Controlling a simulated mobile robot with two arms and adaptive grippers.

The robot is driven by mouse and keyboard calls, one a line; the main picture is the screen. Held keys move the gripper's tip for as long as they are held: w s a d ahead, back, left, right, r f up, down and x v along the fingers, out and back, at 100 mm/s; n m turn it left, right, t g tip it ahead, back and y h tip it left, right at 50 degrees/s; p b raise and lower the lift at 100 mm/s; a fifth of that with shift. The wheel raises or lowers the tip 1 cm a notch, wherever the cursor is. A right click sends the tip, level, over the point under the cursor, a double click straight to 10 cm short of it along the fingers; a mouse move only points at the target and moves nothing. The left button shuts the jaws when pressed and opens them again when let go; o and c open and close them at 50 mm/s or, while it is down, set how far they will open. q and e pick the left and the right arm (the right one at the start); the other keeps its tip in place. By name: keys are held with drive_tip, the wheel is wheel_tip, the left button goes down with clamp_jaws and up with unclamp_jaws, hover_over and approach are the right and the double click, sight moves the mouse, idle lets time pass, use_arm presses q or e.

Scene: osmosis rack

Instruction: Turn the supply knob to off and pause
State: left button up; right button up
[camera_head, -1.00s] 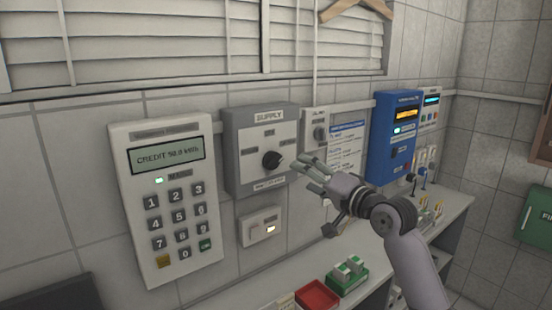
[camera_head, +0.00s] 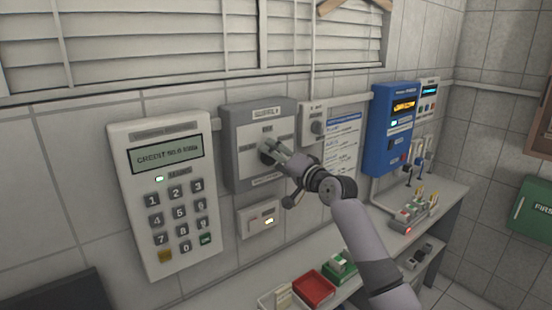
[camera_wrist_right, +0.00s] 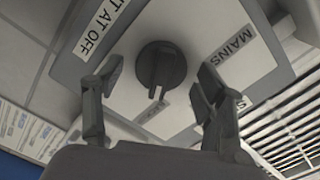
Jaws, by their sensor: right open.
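The grey supply box (camera_head: 238,172) hangs on the tiled wall, with its black knob (camera_head: 265,150) partly hidden by my right gripper (camera_head: 275,152). In the right wrist view the round knob (camera_wrist_right: 160,65) sits between the two fingers of my open right gripper (camera_wrist_right: 160,74). I see a gap on both sides of it. The knob's pointer ridge points down in that view, toward a small label that is partly covered. A MAINS label (camera_wrist_right: 234,55) and a strip ending in "AT OFF" (camera_wrist_right: 101,25) show on the box face. My left gripper is out of view.
A white keypad meter (camera_head: 165,200) reading CREDIT hangs left of the box. A small white switch unit (camera_head: 258,218) is below it. A small grey box (camera_head: 312,120) and blue unit (camera_head: 392,130) are to the right.

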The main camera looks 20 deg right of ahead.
drive_tip(key=shift+c, duration=0.5)
drive_tip(key=c, duration=1)
drive_tip(key=shift+c, duration=0.2)
drive_tip(key=shift+f, duration=0.1)
drive_tip(key=shift+a+n+b, duration=0.15)
drive_tip(key=shift+n+b, duration=2.15)
drive_tip(key=shift+n, duration=3.5)
